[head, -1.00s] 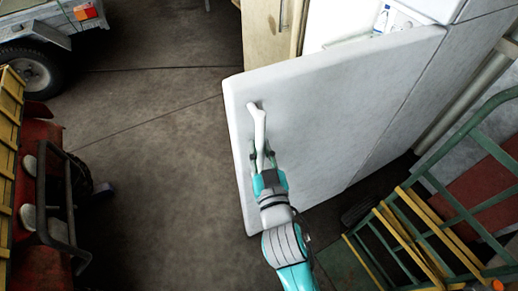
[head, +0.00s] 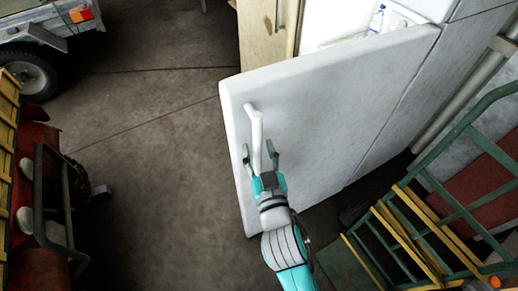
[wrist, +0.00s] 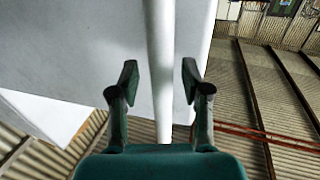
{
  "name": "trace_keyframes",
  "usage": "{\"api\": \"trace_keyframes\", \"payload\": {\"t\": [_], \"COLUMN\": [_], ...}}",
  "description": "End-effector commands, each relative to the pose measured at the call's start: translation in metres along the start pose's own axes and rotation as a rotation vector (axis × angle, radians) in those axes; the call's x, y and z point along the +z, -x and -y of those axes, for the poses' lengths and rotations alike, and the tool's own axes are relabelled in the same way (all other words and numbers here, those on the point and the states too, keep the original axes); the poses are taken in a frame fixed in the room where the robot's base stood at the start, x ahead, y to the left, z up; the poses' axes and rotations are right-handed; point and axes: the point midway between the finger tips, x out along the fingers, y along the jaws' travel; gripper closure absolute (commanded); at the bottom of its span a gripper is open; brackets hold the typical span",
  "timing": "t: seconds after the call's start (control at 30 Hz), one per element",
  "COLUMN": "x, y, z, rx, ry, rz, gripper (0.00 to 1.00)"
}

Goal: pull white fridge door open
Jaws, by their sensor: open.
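The white fridge door (head: 330,110) stands partly open, swung out from the fridge body, with a gap at its top edge showing the inside. Its white bar handle (head: 256,128) is on the door's outer face near the free edge. My gripper (head: 260,156) is open, with one finger on each side of the handle's lower part. In the wrist view the handle (wrist: 160,60) runs between the two fingers (wrist: 160,84), with visible gaps on both sides. The door face (wrist: 80,50) fills the left of that view.
Bottles (head: 377,18) show inside the fridge. A wooden cabinet (head: 262,28) stands behind the door. A green and yellow metal frame (head: 425,225) is close at the right. A red machine with a dark rack (head: 50,200) is at the left. The floor (head: 150,130) between is clear.

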Motion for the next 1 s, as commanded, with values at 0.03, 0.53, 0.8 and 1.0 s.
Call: {"api": "trace_keyframes", "payload": {"t": [0.03, 0.53, 0.8, 1.0], "x": [0.001, 0.001, 0.001, 0.000], "y": [0.005, 0.084, 0.111, 0.117], "z": [0.000, 0.000, -0.001, -0.001], "rx": [-0.001, -0.002, 0.000, 0.001], "ry": [0.000, 0.001, 0.001, 0.000], "rz": [0.002, 0.003, 0.001, 0.000], "gripper": [0.53, 0.53, 0.53, 0.53]}}
